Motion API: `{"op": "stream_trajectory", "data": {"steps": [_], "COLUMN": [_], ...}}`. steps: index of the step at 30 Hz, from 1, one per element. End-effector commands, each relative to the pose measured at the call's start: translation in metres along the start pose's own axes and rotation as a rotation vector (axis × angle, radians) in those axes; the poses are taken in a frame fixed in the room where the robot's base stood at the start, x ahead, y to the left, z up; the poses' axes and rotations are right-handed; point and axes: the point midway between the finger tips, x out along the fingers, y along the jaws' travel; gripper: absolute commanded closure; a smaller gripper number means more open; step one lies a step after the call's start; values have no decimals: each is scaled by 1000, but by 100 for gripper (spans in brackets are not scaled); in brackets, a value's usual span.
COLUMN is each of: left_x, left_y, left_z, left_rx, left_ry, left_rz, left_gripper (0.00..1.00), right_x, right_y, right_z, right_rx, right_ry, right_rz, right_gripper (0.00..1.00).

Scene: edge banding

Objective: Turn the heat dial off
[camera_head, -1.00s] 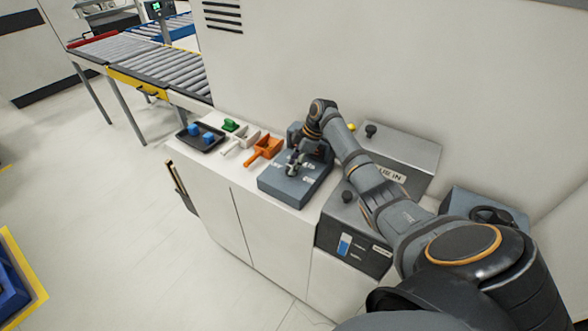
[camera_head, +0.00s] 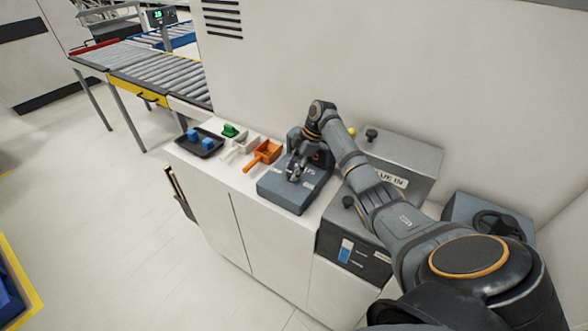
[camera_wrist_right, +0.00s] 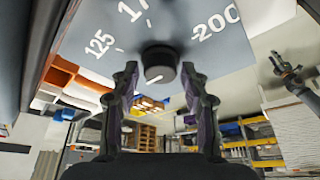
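The heat dial (camera_wrist_right: 158,62) is a dark round knob with a white mark, on a grey-blue panel (camera_wrist_right: 195,22) with the numbers 125, 200 and one cut off that starts with 17. In the head view the panel is the top of a blue-grey box (camera_head: 285,190) on the white cabinet. My right gripper (camera_wrist_right: 163,72) is open, its two fingers on either side of the dial in the right wrist view. I cannot tell whether they touch it. In the head view my right gripper (camera_head: 294,174) is over the box and covers the dial. My left gripper is not in view.
A wall rises behind.

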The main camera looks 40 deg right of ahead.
Motion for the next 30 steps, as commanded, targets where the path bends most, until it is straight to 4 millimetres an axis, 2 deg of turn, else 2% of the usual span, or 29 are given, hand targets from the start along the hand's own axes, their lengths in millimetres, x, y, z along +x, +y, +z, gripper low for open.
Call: {"op": "stream_trajectory", "data": {"steps": [9, 12, 14, 24, 30], "left_x": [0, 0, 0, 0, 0], "left_y": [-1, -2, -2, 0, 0], "left_z": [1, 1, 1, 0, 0], "left_rx": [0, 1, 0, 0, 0], "left_ry": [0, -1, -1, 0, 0], "left_rz": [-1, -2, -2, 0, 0], "left_gripper": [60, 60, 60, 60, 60], "right_x": [0, -6, -14, -94, -117], "right_y": [0, 0, 0, 1, 0], "right_z": [0, 0, 0, 1, 0], "right_rx": [1, 1, 1, 2, 1], "right_ry": [1, 1, 0, 0, 1], "right_rz": [-1, 0, 2, 3, 1], "right_gripper": [42, 42, 42, 42, 42]}}
